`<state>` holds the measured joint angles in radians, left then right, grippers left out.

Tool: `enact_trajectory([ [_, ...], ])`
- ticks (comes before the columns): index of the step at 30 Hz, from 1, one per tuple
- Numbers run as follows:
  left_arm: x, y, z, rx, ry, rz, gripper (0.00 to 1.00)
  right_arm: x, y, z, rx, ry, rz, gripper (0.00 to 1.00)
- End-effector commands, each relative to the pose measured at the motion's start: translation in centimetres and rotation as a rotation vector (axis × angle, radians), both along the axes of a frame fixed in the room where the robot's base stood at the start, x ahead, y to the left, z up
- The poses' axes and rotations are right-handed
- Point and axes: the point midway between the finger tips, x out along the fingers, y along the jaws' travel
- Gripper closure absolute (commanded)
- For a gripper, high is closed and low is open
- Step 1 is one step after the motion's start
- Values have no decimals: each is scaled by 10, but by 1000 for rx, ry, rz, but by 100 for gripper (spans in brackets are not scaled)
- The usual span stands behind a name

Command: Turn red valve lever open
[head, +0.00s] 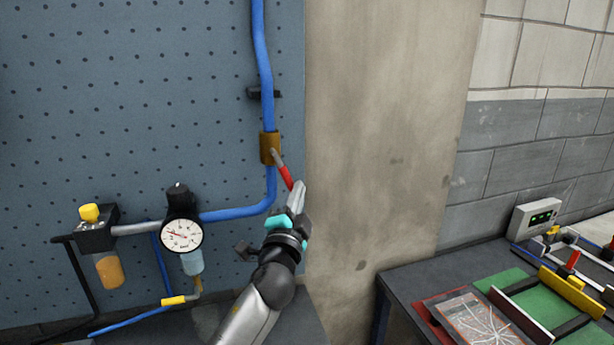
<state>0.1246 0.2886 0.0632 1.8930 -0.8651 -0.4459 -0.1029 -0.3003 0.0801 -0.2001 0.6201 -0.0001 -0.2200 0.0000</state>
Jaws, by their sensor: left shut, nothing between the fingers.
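The red valve lever (285,176) sticks out from a brass valve (268,147) on the vertical blue pipe (263,60). The lever slants down and to the right. My left gripper (297,190) is shut with nothing between its fingers. Its fingertips are at the lever's lower end, overlapping it in the head view; I cannot tell whether they touch. The gripper hides part of the lever's tip. My right gripper is not in view.
A pressure gauge (181,236) and a filter with a yellow knob (90,212) are left of my gripper on the pegboard (130,100). A dark bench (400,278) with a green mat and parts stands at right. Bare wall lies between.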

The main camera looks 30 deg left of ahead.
Motion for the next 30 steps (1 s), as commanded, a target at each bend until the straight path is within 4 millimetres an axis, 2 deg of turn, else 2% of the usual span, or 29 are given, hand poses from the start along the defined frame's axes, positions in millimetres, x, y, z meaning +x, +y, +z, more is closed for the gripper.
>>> enact_trajectory([
  [15,-20,18,-9,-2,-1,5,100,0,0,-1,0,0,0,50],
  [30,-23,21,-8,-1,-3,4,100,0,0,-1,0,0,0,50],
])
